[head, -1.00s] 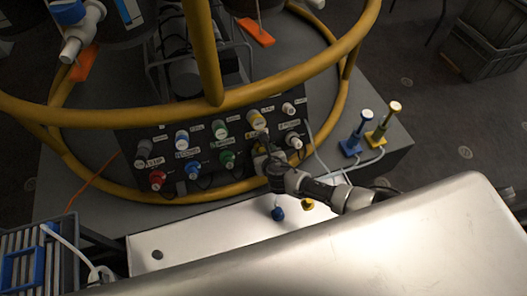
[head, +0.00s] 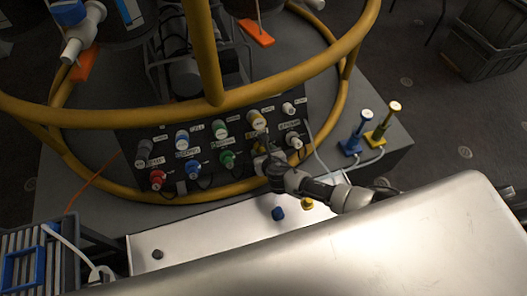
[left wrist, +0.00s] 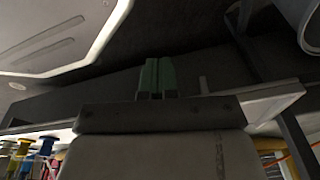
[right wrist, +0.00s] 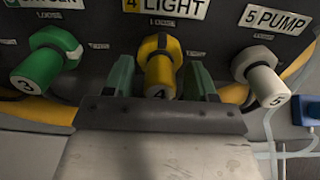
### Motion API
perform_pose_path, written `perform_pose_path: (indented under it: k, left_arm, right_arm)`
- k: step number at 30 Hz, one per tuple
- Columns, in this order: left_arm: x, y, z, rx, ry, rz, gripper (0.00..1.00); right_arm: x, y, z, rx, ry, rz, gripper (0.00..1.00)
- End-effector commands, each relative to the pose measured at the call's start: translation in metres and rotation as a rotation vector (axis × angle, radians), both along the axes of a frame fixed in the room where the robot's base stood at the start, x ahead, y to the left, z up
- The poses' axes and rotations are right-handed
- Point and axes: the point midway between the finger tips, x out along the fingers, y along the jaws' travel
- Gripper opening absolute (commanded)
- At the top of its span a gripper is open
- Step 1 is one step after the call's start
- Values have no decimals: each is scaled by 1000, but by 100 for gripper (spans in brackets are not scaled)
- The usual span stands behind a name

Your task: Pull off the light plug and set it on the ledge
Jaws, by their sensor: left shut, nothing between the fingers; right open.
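The light plug (right wrist: 159,70) is yellow with a grey end marked 4. It sits in the panel under the "4 LIGHT" label. My right gripper (right wrist: 161,80) is open, one finger on each side of this plug, with a visible gap on both sides. In the head view my right gripper (head: 262,162) reaches the panel's lower row and hides most of the plug. The pale ledge (head: 205,238) runs in front of the panel, below the gripper. My left gripper (left wrist: 157,78) is shut and empty in the left wrist view, away from the plugs.
A green plug marked 3 (right wrist: 45,62) and a white plug marked 5 (right wrist: 262,78) flank the light plug. A blue piece (head: 278,213) and a yellow piece (head: 307,204) show at the ledge's right part. A yellow hoop rail (head: 300,70) arches over the panel.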

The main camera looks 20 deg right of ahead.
Motion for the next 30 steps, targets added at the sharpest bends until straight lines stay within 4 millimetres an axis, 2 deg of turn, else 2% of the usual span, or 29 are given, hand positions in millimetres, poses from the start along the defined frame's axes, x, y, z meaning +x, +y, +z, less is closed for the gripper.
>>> perform_pose_path:
  k: [2,12,13,22,30]
  left_arm:
    - [1,-1,0,-1,-3,0,0]
    - [6,-2,3,-5,-13,0,0]
    - [6,-2,3,-5,-13,0,0]
    - [5,-2,3,-6,-18,0,0]
    - [-10,1,-8,-1,3,0,0]
  right_arm:
    - [0,0,0,0,0,0,55]
    - [0,0,0,1,0,-1,3]
    - [0,0,0,1,0,-1,0]
    - [-2,0,2,1,0,-1,0]
    - [-6,0,4,1,1,-1,0]
